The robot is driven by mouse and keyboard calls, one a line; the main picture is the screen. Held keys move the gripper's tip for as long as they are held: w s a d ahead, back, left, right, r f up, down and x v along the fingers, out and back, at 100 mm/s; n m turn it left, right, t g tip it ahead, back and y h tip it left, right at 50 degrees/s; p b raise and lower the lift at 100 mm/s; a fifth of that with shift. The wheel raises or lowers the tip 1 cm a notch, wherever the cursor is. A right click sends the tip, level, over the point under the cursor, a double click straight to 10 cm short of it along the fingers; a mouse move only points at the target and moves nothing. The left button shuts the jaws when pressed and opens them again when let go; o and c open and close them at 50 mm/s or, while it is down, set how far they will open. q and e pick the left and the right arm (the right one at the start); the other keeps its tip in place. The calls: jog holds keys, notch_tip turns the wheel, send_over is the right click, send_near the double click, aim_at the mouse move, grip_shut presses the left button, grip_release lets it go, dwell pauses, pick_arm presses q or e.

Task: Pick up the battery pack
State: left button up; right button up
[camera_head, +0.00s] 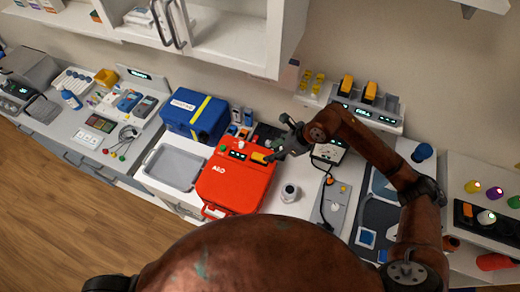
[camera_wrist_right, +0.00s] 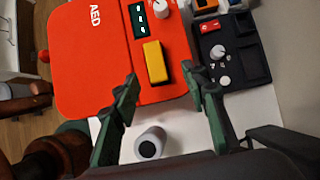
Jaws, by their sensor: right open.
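A yellow battery pack (camera_head: 258,157) lies on the right part of the red AED case (camera_head: 222,190). In the right wrist view the yellow pack (camera_wrist_right: 155,62) sits ahead of the fingertips, upright in the picture, on the red case (camera_wrist_right: 95,70). My right gripper (camera_head: 275,155) is just right of the pack in the head view. In the wrist view my right gripper (camera_wrist_right: 161,82) is open, with green fingers spread on either side of the pack's near end. Nothing is between the fingers, and I cannot tell their height above the case. My left gripper is not in view.
Two yellow packs (camera_head: 346,84) stand in a charger (camera_head: 375,116) at the back. A blue case (camera_head: 195,115) and grey tray (camera_head: 175,168) lie left.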

aim_at(261, 157)
jog(key=shift+s+a+f, duration=0.3)
jog(key=shift+a+f, duration=0.2)
jog(key=shift+f, duration=0.1)
jog(key=shift+w+p+x, duration=0.2)
jog(key=shift+p+x, duration=0.45)
jog(key=shift+x, duration=0.5)
jog(key=shift+p+x, duration=0.3)
jog(key=shift+x, duration=0.85)
jog(key=shift+a+f, duration=0.2)
jog(key=shift+f, duration=0.25)
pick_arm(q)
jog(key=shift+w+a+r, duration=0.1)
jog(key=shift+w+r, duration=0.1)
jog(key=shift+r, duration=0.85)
pick_arm(e)
jog(key=shift+w, duration=0.1)
jog(key=shift+c, duration=0.7)
jog(key=c, duration=0.5)
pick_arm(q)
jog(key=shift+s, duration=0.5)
pick_arm(e)
grip_shut()
jog(key=shift+r, duration=0.1)
